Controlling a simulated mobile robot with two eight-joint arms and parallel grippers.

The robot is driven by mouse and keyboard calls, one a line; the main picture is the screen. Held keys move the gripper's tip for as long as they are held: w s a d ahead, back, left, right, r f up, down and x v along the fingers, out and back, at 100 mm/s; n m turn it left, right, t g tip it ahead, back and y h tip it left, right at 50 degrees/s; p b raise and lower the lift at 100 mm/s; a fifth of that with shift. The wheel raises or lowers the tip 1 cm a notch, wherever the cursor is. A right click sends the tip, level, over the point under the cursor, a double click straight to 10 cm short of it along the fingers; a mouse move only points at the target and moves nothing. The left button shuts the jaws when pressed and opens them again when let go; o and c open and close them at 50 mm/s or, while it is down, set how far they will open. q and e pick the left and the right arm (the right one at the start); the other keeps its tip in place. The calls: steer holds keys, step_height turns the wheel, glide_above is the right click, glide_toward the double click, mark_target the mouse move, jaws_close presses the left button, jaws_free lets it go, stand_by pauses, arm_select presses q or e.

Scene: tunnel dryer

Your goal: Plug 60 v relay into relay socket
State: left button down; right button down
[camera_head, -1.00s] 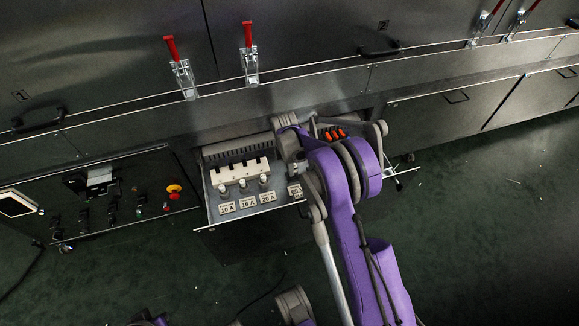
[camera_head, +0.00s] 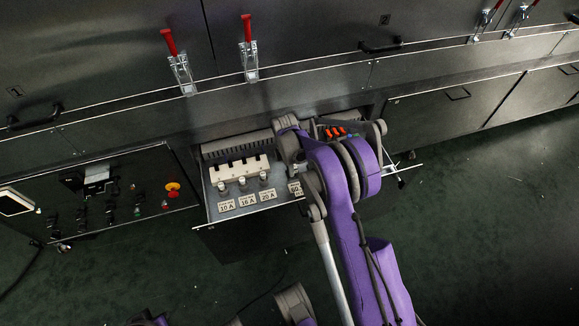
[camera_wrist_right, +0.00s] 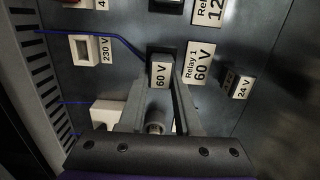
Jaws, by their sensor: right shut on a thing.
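The pale 60 V relay (camera_wrist_right: 160,76) is between the two fingers of my right gripper (camera_wrist_right: 162,84) in the right wrist view. The gripper is shut on it. A dark relay socket (camera_wrist_right: 160,51) shows just beyond the relay's upper edge, beside the label "Relay 1 60 V" (camera_wrist_right: 199,63). The relay overlaps the socket in this view; I cannot tell whether it is seated or just in front. In the head view my right arm reaches into the drawer area and hides the relay and fingertips. My left gripper does not show.
In the right wrist view, a 230 V relay (camera_wrist_right: 89,47) is at left and a 24 V relay (camera_wrist_right: 238,87) at right. A blue wire (camera_wrist_right: 119,43) runs near the socket. In the head view, the pulled-out drawer (camera_head: 217,210) holds fuses (camera_head: 242,181) left of my arm.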

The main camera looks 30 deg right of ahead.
steer(key=shift+f, duration=0.2)
steer(key=c, duration=0.5)
jaws_free()
steer(key=shift+r, duration=0.1)
steer(key=r+p, duration=0.1)
steer(key=r, duration=0.6)
steer(key=r+p, duration=0.1)
steer(key=r, duration=0.2)
steer(key=shift+w+a+r+p, duration=0.1)
steer(key=shift+a+r+p, duration=0.25)
steer(key=shift+r, duration=0.05)
steer(key=shift+w, duration=0.1)
